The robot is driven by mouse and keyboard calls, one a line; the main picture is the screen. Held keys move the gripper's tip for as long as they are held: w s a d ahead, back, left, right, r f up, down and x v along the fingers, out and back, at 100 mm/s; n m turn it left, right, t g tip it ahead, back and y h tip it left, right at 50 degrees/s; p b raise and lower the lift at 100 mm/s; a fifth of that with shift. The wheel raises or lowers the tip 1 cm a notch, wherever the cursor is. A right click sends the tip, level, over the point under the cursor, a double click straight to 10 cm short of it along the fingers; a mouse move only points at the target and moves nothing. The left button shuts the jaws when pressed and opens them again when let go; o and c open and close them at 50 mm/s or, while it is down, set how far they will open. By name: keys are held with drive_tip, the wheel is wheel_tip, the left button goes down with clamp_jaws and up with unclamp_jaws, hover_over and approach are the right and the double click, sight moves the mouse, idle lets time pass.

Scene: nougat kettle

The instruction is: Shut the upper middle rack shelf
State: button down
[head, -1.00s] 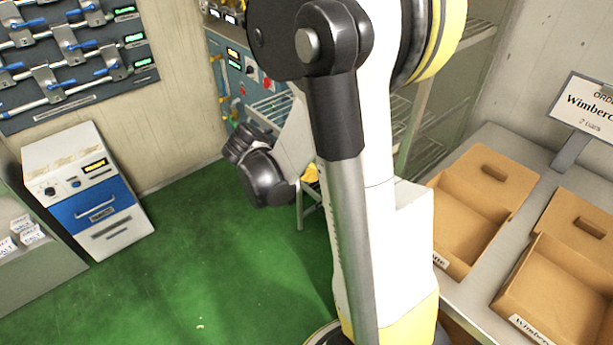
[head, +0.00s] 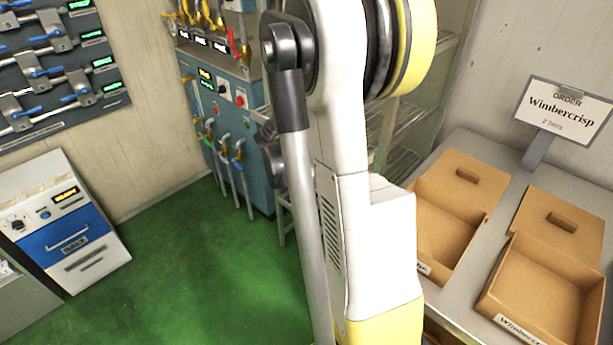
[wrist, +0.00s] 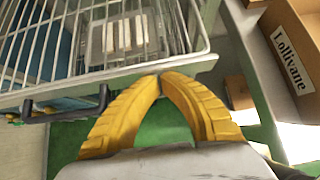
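In the wrist view a wire shelf (wrist: 110,76) with a pale front rim fills the upper left. A dark handle (wrist: 70,108) hangs on its front edge. My gripper (wrist: 162,82) has yellow fingers that meet at their tips, close to the right end of that rim. I see nothing between the tips, and I cannot tell whether they touch the rim. In the head view the rack (head: 400,125) with wire shelves stands behind my arm, largely covered by it. My gripper is hidden there. I cannot tell which shelf level the wrist view shows.
A grey counter (head: 487,160) on the right holds open cardboard boxes (head: 545,285) and an order sign (head: 565,110). A blue machine (head: 240,105) with levers stands left of the rack. A blue-and-white cabinet (head: 65,225) is at left. The green floor (head: 200,270) between is clear.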

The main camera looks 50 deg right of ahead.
drive_tip(key=d, duration=0.9)
drive_tip(key=shift+s+d, duration=0.25)
drive_tip(key=shift+d, duration=0.05)
drive_tip(key=a, duration=0.4)
drive_tip(key=shift+w+a+r, duration=0.25)
drive_tip(key=shift+a, duration=0.1)
drive_tip(key=p+v, duration=0.3)
drive_tip(key=v, duration=0.6)
drive_tip(key=shift+r, duration=0.1)
